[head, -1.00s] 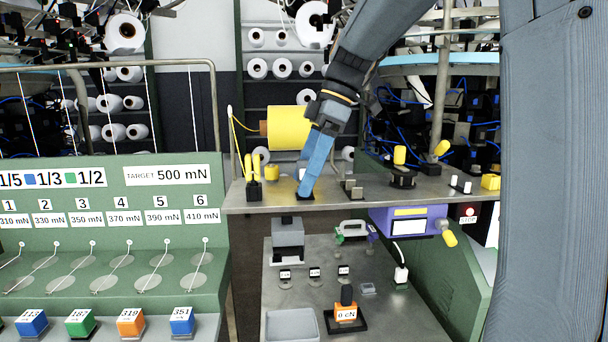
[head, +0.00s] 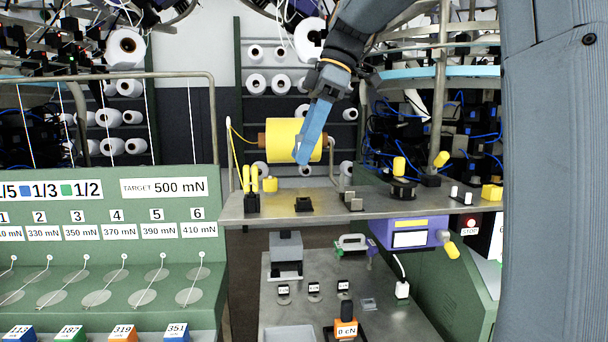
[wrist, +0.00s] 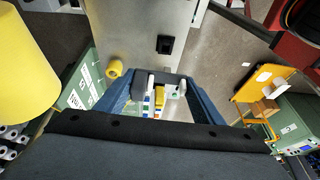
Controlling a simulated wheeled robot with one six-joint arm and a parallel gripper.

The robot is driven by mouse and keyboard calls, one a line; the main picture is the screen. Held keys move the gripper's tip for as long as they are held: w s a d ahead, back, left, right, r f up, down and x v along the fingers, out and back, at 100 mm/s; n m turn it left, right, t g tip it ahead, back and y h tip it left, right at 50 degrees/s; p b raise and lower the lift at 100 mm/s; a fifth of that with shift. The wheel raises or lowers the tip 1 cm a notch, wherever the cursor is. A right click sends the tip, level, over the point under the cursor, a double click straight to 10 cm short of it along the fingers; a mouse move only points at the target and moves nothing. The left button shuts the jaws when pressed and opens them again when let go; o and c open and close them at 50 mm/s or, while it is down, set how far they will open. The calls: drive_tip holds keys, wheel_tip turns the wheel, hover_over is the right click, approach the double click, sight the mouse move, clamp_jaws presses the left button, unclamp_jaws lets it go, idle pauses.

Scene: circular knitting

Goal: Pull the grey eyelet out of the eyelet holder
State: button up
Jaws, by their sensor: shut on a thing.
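My gripper (head: 302,160) is raised above the metal shelf, in front of the yellow yarn cone. In the wrist view my gripper (wrist: 161,80) has its blue fingers shut on the grey eyelet (wrist: 160,77). The eyelet is small and mostly hidden by the fingertips. The eyelet holder (head: 303,204) is a small black block on the shelf, below my gripper and apart from it. The holder (wrist: 165,44) also shows in the wrist view, ahead of the fingertips, with nothing visibly standing in it.
The yellow cone (head: 283,140) is close to my fingers. Bare shelf (head: 328,207) lies between.

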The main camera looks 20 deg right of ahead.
wheel_tip(320, 180, up, 3)
drive_tip(key=shift+f, duration=0.1)
drive_tip(key=shift+r+p, duration=1.3)
drive_tip(key=shift+p, duration=0.3)
